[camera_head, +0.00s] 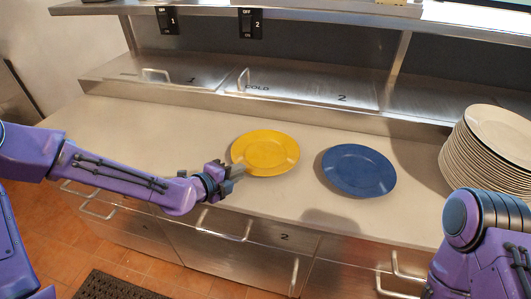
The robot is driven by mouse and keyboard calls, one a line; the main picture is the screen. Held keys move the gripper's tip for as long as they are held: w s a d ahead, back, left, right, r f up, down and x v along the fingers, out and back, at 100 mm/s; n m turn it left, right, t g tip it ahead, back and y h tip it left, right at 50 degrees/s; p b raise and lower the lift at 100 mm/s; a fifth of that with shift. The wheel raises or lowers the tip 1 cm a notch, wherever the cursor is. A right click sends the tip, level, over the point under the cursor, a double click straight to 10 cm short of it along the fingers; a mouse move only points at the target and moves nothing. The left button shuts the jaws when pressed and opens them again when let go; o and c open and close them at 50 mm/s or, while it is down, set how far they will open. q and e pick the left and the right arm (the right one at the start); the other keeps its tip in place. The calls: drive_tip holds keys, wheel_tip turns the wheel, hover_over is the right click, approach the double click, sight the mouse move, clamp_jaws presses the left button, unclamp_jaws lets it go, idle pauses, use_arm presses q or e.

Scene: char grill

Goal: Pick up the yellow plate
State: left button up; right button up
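The yellow plate (265,150) is a round plate on the counter, near the middle of the head view. My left gripper (238,172) is at the plate's lower left edge, with its fingertips close to the rim. I cannot tell whether the fingers touch the plate or have the rim between them. The plate appears to lie flat. My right arm shows at the lower right, but its gripper is outside the view.
A blue plate (358,169) lies right of the yellow plate, with a gap between them. A tall stack of cream plates (490,150) stands at the right. The counter (130,125) is clear to the left. Lidded steel bins (300,88) and a shelf run behind; drawers with handles are below.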

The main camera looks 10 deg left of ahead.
use_arm(q)
drive_tip(key=shift+x, duration=1.85)
clamp_jaws()
